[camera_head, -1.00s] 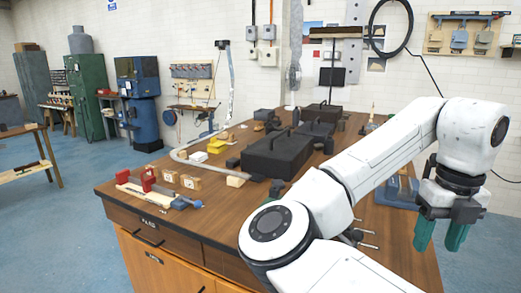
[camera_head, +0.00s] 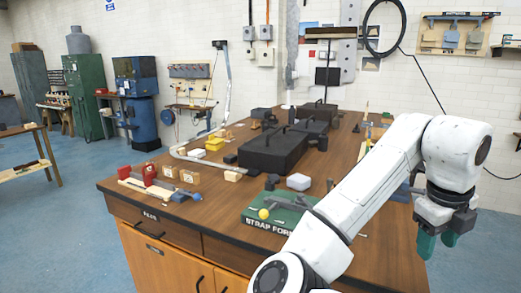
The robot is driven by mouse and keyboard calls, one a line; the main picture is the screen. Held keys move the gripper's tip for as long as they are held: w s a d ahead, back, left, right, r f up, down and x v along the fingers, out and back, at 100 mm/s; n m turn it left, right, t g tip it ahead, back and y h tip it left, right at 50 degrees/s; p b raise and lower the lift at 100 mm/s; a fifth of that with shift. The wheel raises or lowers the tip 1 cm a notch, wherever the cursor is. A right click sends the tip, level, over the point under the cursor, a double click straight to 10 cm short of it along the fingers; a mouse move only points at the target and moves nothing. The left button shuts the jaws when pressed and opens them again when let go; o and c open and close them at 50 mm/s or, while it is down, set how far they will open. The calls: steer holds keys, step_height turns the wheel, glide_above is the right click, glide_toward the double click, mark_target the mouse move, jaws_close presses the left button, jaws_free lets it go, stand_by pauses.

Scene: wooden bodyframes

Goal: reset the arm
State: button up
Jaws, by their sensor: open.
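My white arm reaches up from the bottom of the view and bends down at the right. My gripper (camera_head: 437,243) hangs pointing down with its green fingertips apart, open and empty. It is in the air beyond the right side of the wooden workbench (camera_head: 225,215), over the blue floor as seen from here. My forearm covers part of the bench's right side.
A black case (camera_head: 272,152) stands mid-bench, with more dark cases behind. A green strap board (camera_head: 276,210) with a yellow ball (camera_head: 263,214) lies near the front edge.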

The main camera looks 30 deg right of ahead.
steer(key=w+a+f+n+t+h, duration=0.1)
steer(key=w+a+f+n+h, duration=0.1)
steer(key=f+n, duration=0.9)
steer(key=w+a+f+n+t+h, duration=0.2)
steer(key=f+n, duration=0.4)
steer(key=n, duration=0.8)
steer(key=s+a+f+n+y, duration=0.3)
steer(key=s+a+f+n, duration=0.3)
steer(key=a, duration=0.4)
steer(key=s+a+f+n+g+y, duration=0.1)
steer(key=s+a+f+n+y, duration=0.2)
steer(key=s+a+f+n, duration=0.3)
steer(key=a+f+n, duration=0.2)
steer(key=a+f, duration=0.2)
steer(key=f, duration=0.1)
steer(key=shift+a+n+g, duration=0.15)
steer(key=shift+n+g, duration=0.15)
steer(key=shift+c, duration=0.4)
